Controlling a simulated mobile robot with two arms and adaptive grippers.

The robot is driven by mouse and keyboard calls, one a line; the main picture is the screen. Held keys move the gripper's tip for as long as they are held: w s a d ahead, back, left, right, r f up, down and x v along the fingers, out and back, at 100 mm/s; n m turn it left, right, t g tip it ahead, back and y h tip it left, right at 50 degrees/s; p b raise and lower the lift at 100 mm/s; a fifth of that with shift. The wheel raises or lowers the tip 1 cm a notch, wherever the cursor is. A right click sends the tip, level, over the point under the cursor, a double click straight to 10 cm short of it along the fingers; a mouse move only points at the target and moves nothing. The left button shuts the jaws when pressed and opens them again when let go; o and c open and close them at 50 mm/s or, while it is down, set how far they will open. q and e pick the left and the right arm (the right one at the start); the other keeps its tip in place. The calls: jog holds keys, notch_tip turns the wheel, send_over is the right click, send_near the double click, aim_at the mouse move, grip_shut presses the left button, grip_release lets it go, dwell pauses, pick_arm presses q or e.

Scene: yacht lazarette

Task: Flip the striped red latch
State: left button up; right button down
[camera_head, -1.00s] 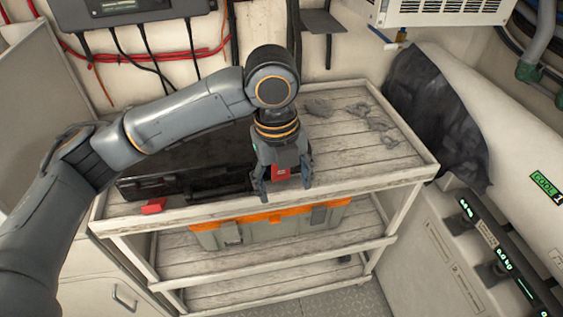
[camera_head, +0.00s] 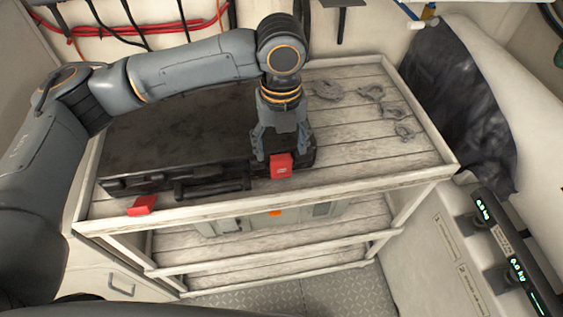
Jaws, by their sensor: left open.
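A black case (camera_head: 165,130) lies on the top shelf of a white wooden cart. It has two red latches on its front side. The right red latch (camera_head: 281,167) carries a small pale mark; stripes are too small to make out. The left red latch (camera_head: 142,205) sits near the case's front left corner. My left gripper (camera_head: 281,156) is open, pointing down at the right latch, its fingers on either side of the latch's upper part. I cannot tell whether they touch it. My right gripper is not in view.
Several grey metal shackles (camera_head: 370,92) lie on the back right of the cart top (camera_head: 360,150). A grey box (camera_head: 255,222) sits on the shelf below. A large white cylinder (camera_head: 500,90) and a panel with green readouts (camera_head: 515,255) stand at the right.

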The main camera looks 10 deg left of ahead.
aim_at(281, 159)
pick_arm(q)
notch_tip(281, 159, down, 7)
jog(key=shift+w+f+p, duration=0.15)
jog(key=shift+f+p, duration=0.05)
jog(key=shift+p, duration=0.1)
jog(key=shift+f, duration=0.1)
jog(key=shift+c, duration=0.8)
jog(key=c, duration=1)
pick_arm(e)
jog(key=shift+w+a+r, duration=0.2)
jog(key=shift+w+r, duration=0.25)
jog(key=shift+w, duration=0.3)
